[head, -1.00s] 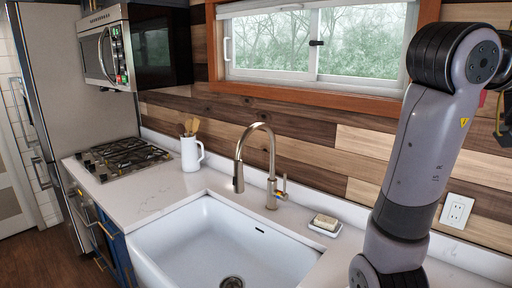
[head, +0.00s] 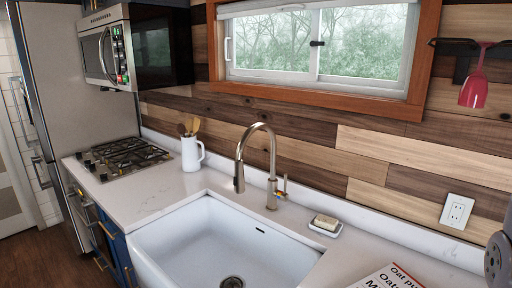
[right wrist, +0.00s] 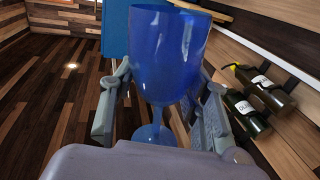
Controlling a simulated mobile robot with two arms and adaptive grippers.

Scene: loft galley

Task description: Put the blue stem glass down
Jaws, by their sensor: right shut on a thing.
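The blue stem glass (right wrist: 168,55) is in the right wrist view, with its bowl toward the top of the picture and its round foot (right wrist: 154,136) lower down. My right gripper (right wrist: 160,105) is shut on it, with one finger on each side of the stem and lower bowl. The glass does not show in the head view. There, only a piece of my arm shows at the right edge, and neither gripper is visible. My left gripper is in no view.
The pale counter (head: 150,195) holds a sink (head: 215,250), a faucet (head: 270,165), a white pitcher (head: 191,153), a soap dish (head: 325,228) and a printed sheet (head: 390,277). A red glass (head: 475,88) hangs from a wall rack. Dark bottles (right wrist: 245,110) show beside my right gripper.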

